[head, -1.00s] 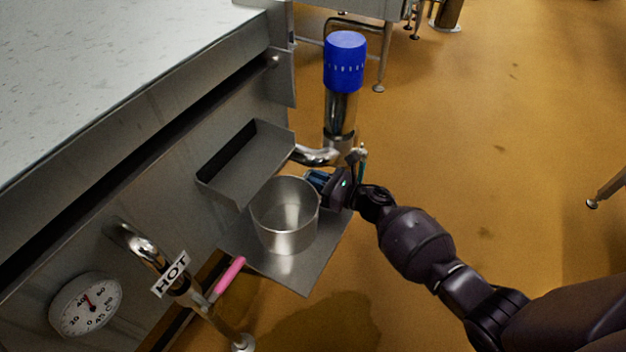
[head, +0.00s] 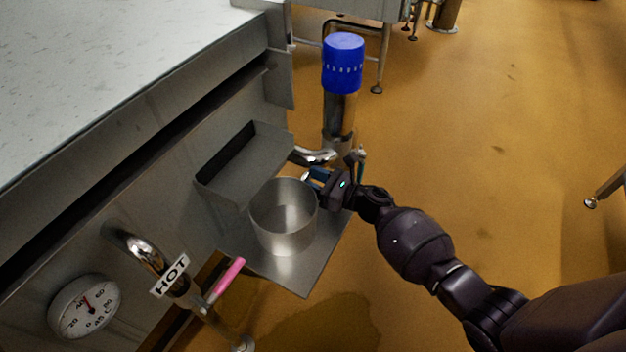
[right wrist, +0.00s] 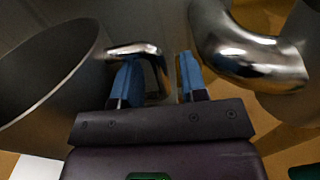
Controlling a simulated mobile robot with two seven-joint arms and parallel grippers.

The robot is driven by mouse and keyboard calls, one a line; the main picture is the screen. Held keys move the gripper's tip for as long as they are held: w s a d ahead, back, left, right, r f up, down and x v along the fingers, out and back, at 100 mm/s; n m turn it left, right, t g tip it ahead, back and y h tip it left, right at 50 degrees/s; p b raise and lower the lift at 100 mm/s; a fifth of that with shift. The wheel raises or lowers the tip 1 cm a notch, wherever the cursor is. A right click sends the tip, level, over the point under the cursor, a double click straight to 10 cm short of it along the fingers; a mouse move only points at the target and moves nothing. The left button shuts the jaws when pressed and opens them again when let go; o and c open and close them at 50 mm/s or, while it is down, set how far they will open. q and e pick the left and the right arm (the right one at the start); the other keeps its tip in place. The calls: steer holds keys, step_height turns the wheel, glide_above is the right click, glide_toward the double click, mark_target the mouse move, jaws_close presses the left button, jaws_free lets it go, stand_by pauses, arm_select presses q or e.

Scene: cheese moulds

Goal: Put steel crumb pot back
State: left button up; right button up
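The steel crumb pot (head: 284,232) stands upright on a flat steel shelf (head: 305,273) at the side of the vat. It looks empty. My right gripper (head: 318,178) is at the pot's far right side, near its rim. In the right wrist view the pot (right wrist: 40,75) is at the left, and its chrome handle (right wrist: 135,49) bends down between my two blue fingertips (right wrist: 158,75). The fingers stand apart, with a gap beside the handle. My left gripper is not in view.
A steel tray (head: 245,165) is fixed behind the pot. A blue-capped pipe (head: 342,65) rises close behind my right gripper. A HOT-labelled pipe (head: 140,248), a pink-handled valve (head: 228,280) and a dial (head: 84,305) are at the lower left. The floor at right is mostly clear.

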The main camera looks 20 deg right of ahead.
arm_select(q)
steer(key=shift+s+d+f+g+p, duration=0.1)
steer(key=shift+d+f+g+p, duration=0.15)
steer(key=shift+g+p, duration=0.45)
arm_select(e)
steer(key=v, duration=1.2)
steer(key=shift+r, duration=0.1)
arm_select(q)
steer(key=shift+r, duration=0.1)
arm_select(e)
steer(key=o, duration=1.1)
steer(key=shift+o, duration=0.2)
arm_select(q)
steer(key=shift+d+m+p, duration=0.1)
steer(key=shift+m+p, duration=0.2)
steer(key=shift+p, duration=0.4)
arm_select(e)
steer(key=v, duration=1)
steer(key=shift+s+d, duration=0.25)
steer(key=shift+s, duration=0.05)
steer(key=shift+c, duration=0.2)
jaws_close()
